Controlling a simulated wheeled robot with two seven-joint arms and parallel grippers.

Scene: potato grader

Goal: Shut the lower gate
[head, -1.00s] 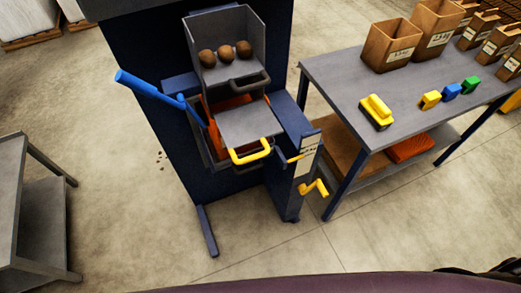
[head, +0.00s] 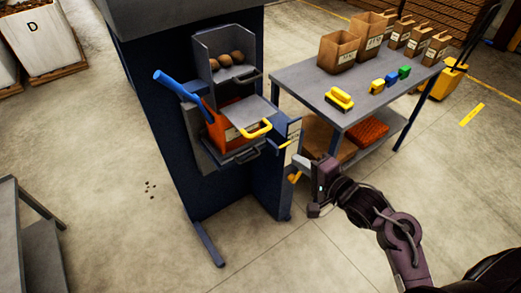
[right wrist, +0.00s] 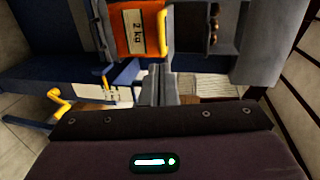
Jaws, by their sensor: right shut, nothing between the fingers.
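The dark blue grader (head: 240,190) stands at the centre of the head view. A flat grey gate plate (head: 248,114) with a yellow handle (head: 256,131) sticks out of its front, below the hopper (head: 227,50) and over an orange crate (head: 215,132). I take this plate to be the lower gate. My right gripper (head: 304,161) is shut and empty, right of and below the yellow handle, apart from it. In the right wrist view its fingers (right wrist: 152,82) point toward the yellow handle (right wrist: 162,32) and the crate labelled 2 kg (right wrist: 135,32). My left gripper is out of view.
Brown potatoes (head: 236,57) lie in the hopper. A blue lever (head: 176,88) sticks out left; a yellow crank (head: 295,177) is close to my right gripper. A table (head: 365,95) with boxes and coloured blocks stands right. Another grey table (head: 35,240) is at lower left.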

